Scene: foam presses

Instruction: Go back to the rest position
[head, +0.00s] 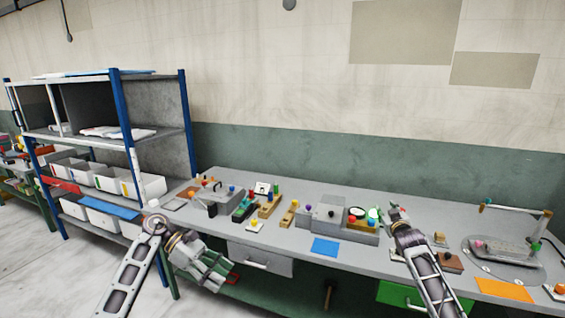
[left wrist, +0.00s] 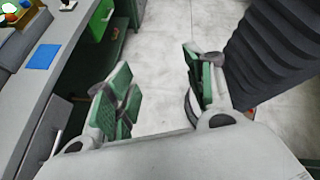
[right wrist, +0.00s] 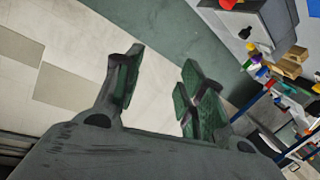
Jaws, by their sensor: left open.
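My left gripper (head: 225,279) hangs in front of the workbench's front edge, left of the middle, below the bench top. In the left wrist view its green-padded fingers (left wrist: 160,90) stand apart with only pale floor between them. My right gripper (head: 392,212) is over the back half of the bench, right of the grey press block (head: 335,215), and is partly hidden by its own wrist.
The grey workbench (head: 290,255) carries several small presses and coloured knobs, a blue sheet (head: 325,247) and an orange sheet (head: 504,290). A fixture with an arched frame (head: 517,208) stands at right. A blue-posted shelf (head: 187,125) with white bins stands at left. Open floor lies front left.

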